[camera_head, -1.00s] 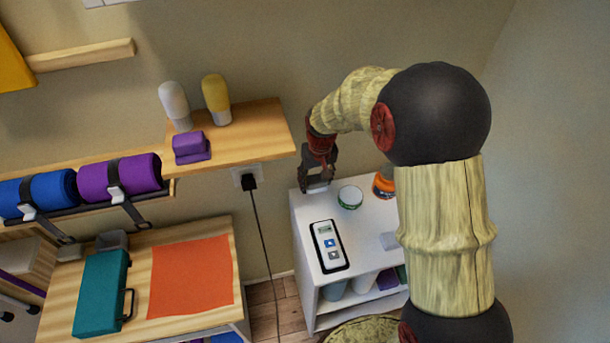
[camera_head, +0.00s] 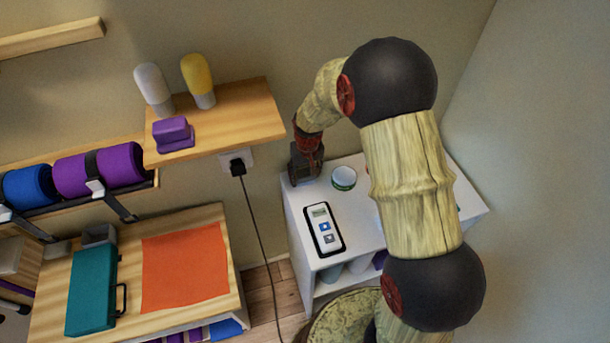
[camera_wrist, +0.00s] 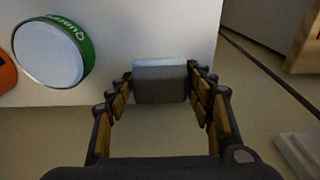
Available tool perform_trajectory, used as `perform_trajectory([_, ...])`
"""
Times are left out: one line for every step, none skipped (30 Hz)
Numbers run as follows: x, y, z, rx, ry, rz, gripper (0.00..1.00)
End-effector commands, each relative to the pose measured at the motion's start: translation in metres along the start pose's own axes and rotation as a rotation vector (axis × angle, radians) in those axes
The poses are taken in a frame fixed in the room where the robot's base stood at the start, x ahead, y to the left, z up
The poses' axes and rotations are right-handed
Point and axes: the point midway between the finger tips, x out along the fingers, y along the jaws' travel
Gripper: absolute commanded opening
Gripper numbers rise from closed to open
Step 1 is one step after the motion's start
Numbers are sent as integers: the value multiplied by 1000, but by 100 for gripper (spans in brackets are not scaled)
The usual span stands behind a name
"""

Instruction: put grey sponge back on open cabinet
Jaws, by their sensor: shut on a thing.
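The open cabinet (camera_head: 356,222) is white, with a flat top and open shelves below. My gripper (camera_head: 306,172) is at the back left corner of its top. In the wrist view my gripper (camera_wrist: 160,78) is shut on the grey sponge (camera_wrist: 160,86), a small block with a paler face. The sponge is between the fingertips, by the cabinet's edge (camera_wrist: 125,32). I cannot tell whether it touches the top. In the head view my gripper hides the sponge.
A round green-and-white tin (camera_head: 344,178) and a black-framed device with buttons (camera_head: 325,229) stand on the cabinet top. An orange item (camera_wrist: 6,72) is beside the tin. A wooden wall shelf (camera_head: 240,120) is to the left. A black cable (camera_head: 258,222) hangs between.

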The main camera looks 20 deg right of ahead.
Motion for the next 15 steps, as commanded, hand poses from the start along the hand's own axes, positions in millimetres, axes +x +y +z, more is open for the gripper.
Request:
perform_trajectory([1, 0, -1, 0, 2, 0, 25])
perform_trajectory([1, 0, -1, 0, 2, 0, 25])
perform_trajectory([0, 0, -1, 0, 3, 0, 25])
perform_trajectory([0, 0, -1, 0, 3, 0, 25])
perform_trajectory([0, 0, -1, 0, 3, 0, 25])
perform_trajectory([0, 0, -1, 0, 2, 0, 25])
perform_trajectory([0, 0, -1, 0, 2, 0, 25])
perform_trajectory([1, 0, -1, 0, 2, 0, 25])
perform_trajectory([2, 0, 0, 0, 2, 0, 25])
perform_trajectory([3, 0, 0, 0, 2, 0, 25])
perform_trajectory([4, 0, 0, 0, 2, 0, 53])
perform_trajectory([3, 0, 0, 0, 2, 0, 55])
perform_trajectory([3, 0, 0, 0, 2, 0, 57])
perform_trajectory([3, 0, 0, 0, 2, 0, 58])
perform_trajectory([3, 0, 0, 0, 2, 0, 61])
